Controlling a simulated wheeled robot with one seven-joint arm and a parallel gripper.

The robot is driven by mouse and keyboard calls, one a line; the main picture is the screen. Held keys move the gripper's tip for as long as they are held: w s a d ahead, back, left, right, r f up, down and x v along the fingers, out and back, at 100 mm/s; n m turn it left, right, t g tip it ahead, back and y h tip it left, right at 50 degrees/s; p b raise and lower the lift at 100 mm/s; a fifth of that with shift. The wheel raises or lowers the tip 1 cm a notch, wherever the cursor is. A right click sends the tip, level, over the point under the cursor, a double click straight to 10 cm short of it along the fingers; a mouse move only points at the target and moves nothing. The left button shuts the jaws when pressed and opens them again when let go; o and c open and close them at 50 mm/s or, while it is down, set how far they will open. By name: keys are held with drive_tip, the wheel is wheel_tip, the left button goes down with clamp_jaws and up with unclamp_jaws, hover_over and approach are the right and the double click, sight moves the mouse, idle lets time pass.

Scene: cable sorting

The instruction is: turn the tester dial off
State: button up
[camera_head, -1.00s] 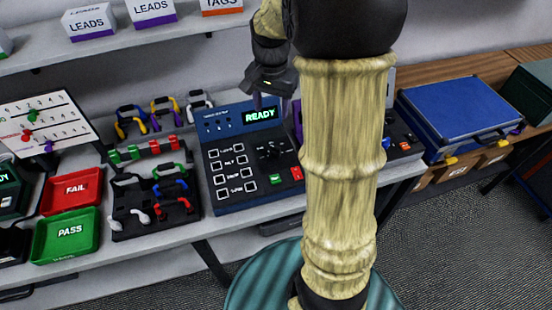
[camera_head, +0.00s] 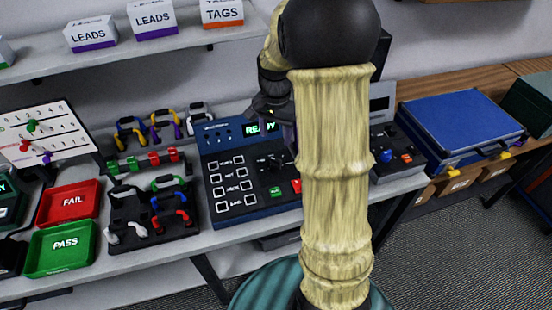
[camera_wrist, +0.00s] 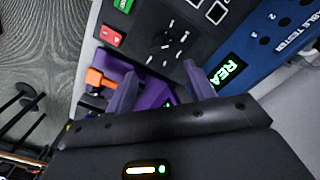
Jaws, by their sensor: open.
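The cable tester (camera_head: 235,205) is a dark blue box on the bench with a lit green READY display (camera_head: 252,131). Its black dial (camera_head: 272,163) sits on the sloped panel, left of my arm. In the wrist view the dial (camera_wrist: 168,42) shows with white marks around it, just beyond the fingertips. My gripper (camera_wrist: 162,78) is open, with purple fingers apart and nothing held. In the head view my gripper (camera_head: 284,130) hangs over the tester's upper right, partly covering the display. I cannot tell exactly where the dial points.
A green button (camera_head: 275,193) and a red button (camera_head: 297,186) sit below the dial. Left are the black cable rack (camera_head: 126,217), red FAIL tray (camera_head: 70,206) and green PASS tray (camera_head: 62,250). A blue case (camera_head: 458,112) lies to the right.

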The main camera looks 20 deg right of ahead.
sight(275, 160)
wheel_tip(275, 160, down, 11)
drive_tip(key=shift+f, duration=0.15)
idle(0.4)
drive_tip(key=c, duration=1)
